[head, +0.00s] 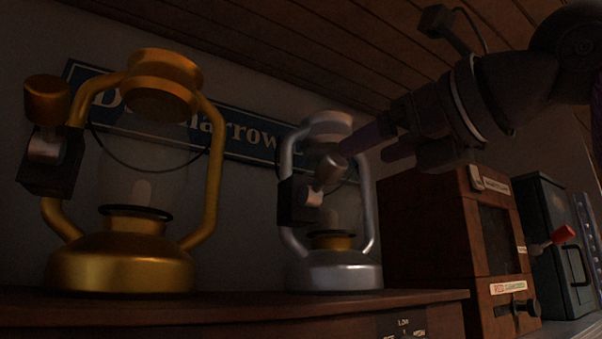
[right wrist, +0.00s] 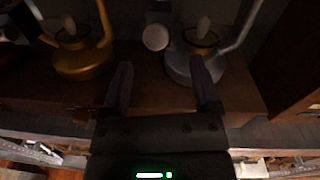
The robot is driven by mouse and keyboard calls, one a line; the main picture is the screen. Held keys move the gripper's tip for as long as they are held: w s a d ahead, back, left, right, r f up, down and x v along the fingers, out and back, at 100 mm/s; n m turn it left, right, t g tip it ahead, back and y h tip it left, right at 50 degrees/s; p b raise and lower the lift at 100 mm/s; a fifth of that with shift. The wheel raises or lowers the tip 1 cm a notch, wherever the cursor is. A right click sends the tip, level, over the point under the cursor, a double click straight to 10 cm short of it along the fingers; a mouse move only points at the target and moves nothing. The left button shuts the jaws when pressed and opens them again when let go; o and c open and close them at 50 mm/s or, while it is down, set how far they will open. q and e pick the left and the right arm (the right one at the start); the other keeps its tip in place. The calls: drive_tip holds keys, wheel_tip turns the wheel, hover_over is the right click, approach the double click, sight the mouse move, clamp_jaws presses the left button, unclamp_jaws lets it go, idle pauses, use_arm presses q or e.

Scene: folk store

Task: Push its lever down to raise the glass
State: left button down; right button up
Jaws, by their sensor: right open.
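A silver lantern (head: 333,278) stands upright on a wooden shelf, with a dim glass (head: 345,205) inside its frame. A dark box on its left side carries a lever with a round metal knob (head: 328,168); the knob also shows in the right wrist view (right wrist: 155,37). A gold lantern (head: 120,264) with a similar lever (head: 45,100) stands to its left. My right gripper (head: 364,150) is open and empty, close to the silver lantern's upper part. In the right wrist view the knob lies ahead of the gap between the fingers (right wrist: 161,62), apparently untouched. My left gripper is not in view.
A wooden box (head: 430,232) with labels stands right of the silver lantern, and a dark metal case with a red-tipped lever (head: 563,234) beyond it. A blue sign (head: 245,140) hangs on the wall behind the lanterns. The shelf front (head: 230,306) is clear.

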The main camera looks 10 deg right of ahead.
sight(321, 171)
drive_tip(key=x, duration=0.1)
drive_tip(key=p+x, duration=0.1)
drive_tip(key=x, duration=0.1)
drive_tip(key=p+x, duration=0.1)
drive_tip(key=shift+w+a+r, duration=0.1)
drive_tip(key=shift+a+r, duration=0.2)
drive_tip(key=shift+a, duration=0.1)
drive_tip(key=x, duration=0.1)
drive_tip(key=p+x, duration=0.1)
drive_tip(key=x, duration=0.2)
drive_tip(key=shift+w+f+p, duration=0.25)
drive_tip(key=shift+w+p, duration=0.05)
drive_tip(key=shift+p, duration=0.1)
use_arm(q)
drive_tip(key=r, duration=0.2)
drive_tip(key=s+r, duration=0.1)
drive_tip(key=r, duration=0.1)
use_arm(e)
drive_tip(key=shift+s, duration=0.1)
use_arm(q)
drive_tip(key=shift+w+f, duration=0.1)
use_arm(e)
clamp_jaws()
